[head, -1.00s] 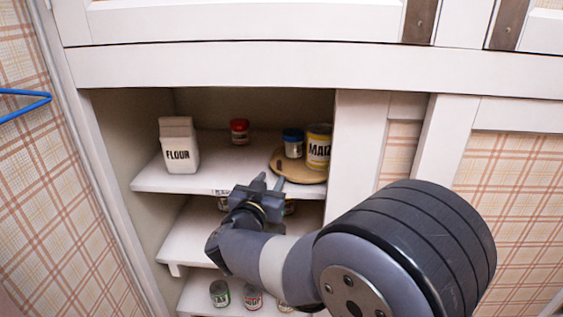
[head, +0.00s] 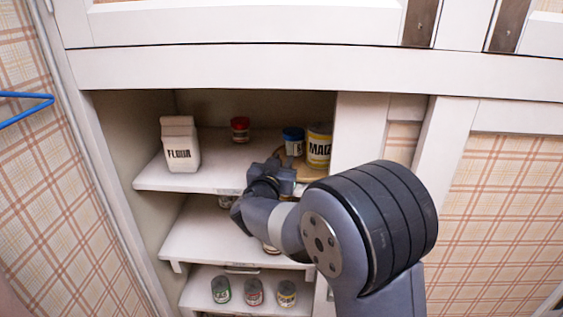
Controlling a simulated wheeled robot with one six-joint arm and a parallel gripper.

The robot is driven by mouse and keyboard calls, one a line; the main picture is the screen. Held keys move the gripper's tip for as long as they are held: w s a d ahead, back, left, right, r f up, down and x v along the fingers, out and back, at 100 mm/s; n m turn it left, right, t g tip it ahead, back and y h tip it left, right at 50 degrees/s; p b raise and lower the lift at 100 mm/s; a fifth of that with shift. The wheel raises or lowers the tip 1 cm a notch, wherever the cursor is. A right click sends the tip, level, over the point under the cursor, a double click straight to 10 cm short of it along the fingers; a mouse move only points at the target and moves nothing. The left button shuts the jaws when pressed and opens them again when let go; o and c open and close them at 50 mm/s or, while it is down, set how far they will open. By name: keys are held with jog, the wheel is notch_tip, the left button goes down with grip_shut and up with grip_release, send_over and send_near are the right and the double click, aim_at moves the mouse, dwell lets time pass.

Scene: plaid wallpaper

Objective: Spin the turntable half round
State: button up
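The turntable (head: 312,176) is a round tan wooden disc at the right end of the upper shelf. A jar with a blue lid (head: 293,141) and a yellow-banded can marked MAIZ (head: 319,147) stand upright on it. My gripper (head: 284,163) is at the front left of the disc and hides that part of it, along with the small peg seen there earlier. I cannot tell whether the gripper touches the disc, or how far apart its fingers are.
A flour carton (head: 180,146) stands on the left of the upper shelf (head: 215,176), and a red-lidded jar (head: 240,130) farther back. The cupboard's white right frame (head: 360,130) is close beside the turntable. Several cans stand on the lower shelves.

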grip_shut()
jog(key=shift+s+d+y+b, duration=0.1)
jog(key=shift+s+y+b, duration=0.05)
jog(key=shift+y+b, duration=0.2)
jog(key=shift+s+d+f+n+t+y+b, duration=0.1)
jog(key=shift+s+d+n+t+y+b, duration=0.1)
jog(key=shift+n+y+b, duration=0.35)
jog(key=shift+s+d+f+n+t+y+b, duration=0.1)
jog(key=shift+s+n+y+b, duration=0.1)
jog(key=shift+n+y+b, duration=0.3)
jog(key=shift+s+d+r+n+y+b, duration=0.15)
jog(key=shift+s+n+y+b, duration=0.1)
jog(key=shift+y+b, duration=0.2)
jog(key=shift+s+d+f+n+y+b, duration=0.1)
jog(key=shift+n+y+b, duration=0.1)
jog(key=shift+y+b, duration=0.25)
jog(key=shift+s+d+r+b, duration=0.1)
jog(key=shift+s+d+b, duration=0.2)
jog(key=shift+s+d, duration=0.45)
jog(key=shift+d, duration=0.35)
jog(key=shift+o, duration=1)
grip_release()
jog(key=shift+s, duration=0.1)
